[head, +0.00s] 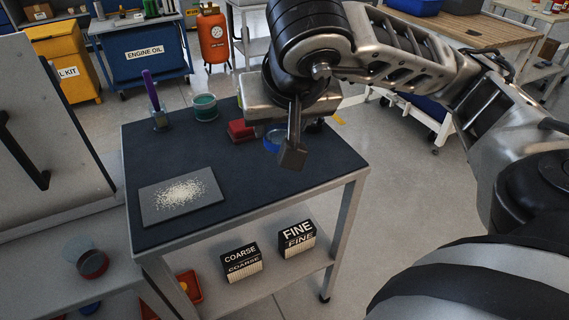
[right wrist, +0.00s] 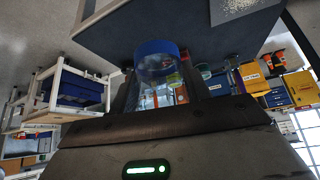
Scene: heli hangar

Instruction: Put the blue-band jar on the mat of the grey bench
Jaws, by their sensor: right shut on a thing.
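The blue-band jar (head: 274,141) is a small clear jar with a blue ring. My right gripper (head: 284,142) is shut on it over the right part of a bench with a dark top (head: 230,185). One finger and the wrist partly hide the jar in the head view. In the right wrist view the jar (right wrist: 156,66) sits between the two fingers (right wrist: 158,85), its blue end pointing away from the palm. I cannot tell whether it touches the bench top. A grey plate (head: 152,210) with pale granules lies at the bench's left. My left gripper is out of view.
A green-band jar (head: 205,107), a purple-handled tool in a holder (head: 160,121) and a red object (head: 240,130) stand towards the back. COARSE (head: 241,262) and FINE (head: 297,239) boxes sit on the lower shelf. A red-banded jar (head: 93,264) stands on a grey surface at left.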

